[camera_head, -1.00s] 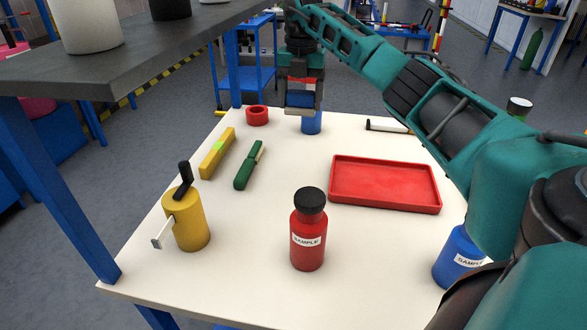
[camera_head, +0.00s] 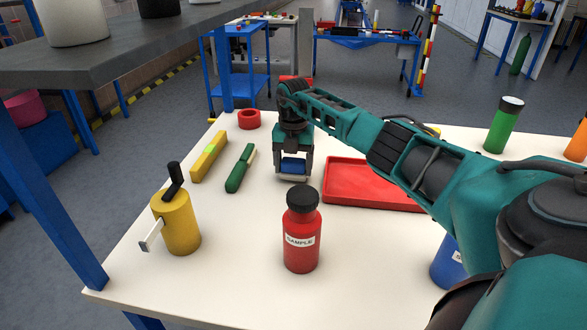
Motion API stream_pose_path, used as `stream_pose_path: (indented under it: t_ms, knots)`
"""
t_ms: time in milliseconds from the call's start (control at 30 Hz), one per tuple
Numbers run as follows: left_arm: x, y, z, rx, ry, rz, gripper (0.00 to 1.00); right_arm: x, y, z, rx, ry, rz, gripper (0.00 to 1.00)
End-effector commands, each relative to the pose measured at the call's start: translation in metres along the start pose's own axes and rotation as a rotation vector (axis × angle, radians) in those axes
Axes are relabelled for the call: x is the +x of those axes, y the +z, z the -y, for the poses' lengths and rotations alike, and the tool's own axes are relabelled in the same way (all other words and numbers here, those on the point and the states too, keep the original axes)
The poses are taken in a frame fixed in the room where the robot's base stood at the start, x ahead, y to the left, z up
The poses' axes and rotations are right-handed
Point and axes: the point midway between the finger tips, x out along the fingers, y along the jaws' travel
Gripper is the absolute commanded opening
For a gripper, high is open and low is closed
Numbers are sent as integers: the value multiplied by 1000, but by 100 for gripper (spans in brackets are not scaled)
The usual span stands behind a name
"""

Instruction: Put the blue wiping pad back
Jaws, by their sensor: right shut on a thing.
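The blue wiping pad (camera_head: 292,165) is between the fingers of my right gripper (camera_head: 292,176), low over the white table in its left-middle part. The gripper is shut on it and points down. Only part of the pad's face shows; the fingers cover the rest. I cannot tell whether it touches the table. The gripper is just left of the red tray (camera_head: 372,203) and right of the green-handled tool (camera_head: 239,170). My left gripper is not in view.
A red sample bottle (camera_head: 301,240) stands in front of the gripper. A yellow cylinder with a black lever (camera_head: 178,226), a yellow bar (camera_head: 209,157) and a red ring (camera_head: 249,119) are on the left. A green bottle (camera_head: 503,126) stands at right. My right arm crosses above the tray.

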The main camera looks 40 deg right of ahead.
Motion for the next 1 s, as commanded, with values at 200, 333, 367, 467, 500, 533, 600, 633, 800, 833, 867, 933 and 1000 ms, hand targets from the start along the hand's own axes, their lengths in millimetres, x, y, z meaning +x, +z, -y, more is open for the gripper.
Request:
stream_pose_path:
  t_ms: [200, 333, 367, 467, 500, 533, 600, 633, 800, 833, 867, 933, 1000]
  knots:
    - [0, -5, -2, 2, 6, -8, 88, 8, 0, 0, -1, 1, 0, 45]
    - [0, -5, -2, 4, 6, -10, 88, 9, 0, 0, -1, 0, 0, 45]
    - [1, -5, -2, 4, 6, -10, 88, 10, 0, 0, -1, 0, 0, 45]
    - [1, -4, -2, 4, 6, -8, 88, 12, 0, 0, -1, 0, 0, 76]
    - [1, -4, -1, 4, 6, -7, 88, 11, 0, 0, -1, 0, 0, 80]
    - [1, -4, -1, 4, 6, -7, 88, 11, 0, 0, -1, 0, 0, 83]
    - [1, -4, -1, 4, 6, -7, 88, 11, 0, 0, -1, 0, 0, 90]
    - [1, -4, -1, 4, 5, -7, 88, 11, 0, 0, -1, 0, 0, 93]
    - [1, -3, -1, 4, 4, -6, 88, 11, 0, 0, -1, 0, 0, 99]
    - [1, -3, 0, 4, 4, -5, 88, 11, 0, 0, -1, 0, 0, 99]
    - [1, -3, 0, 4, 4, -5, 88, 11, 0, 0, -1, 0, 0, 99]
    - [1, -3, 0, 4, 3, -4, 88, 10, 0, 0, -1, 0, 0, 99]
    - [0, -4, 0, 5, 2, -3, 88, 6, 0, 0, -1, 1, 0, 99]
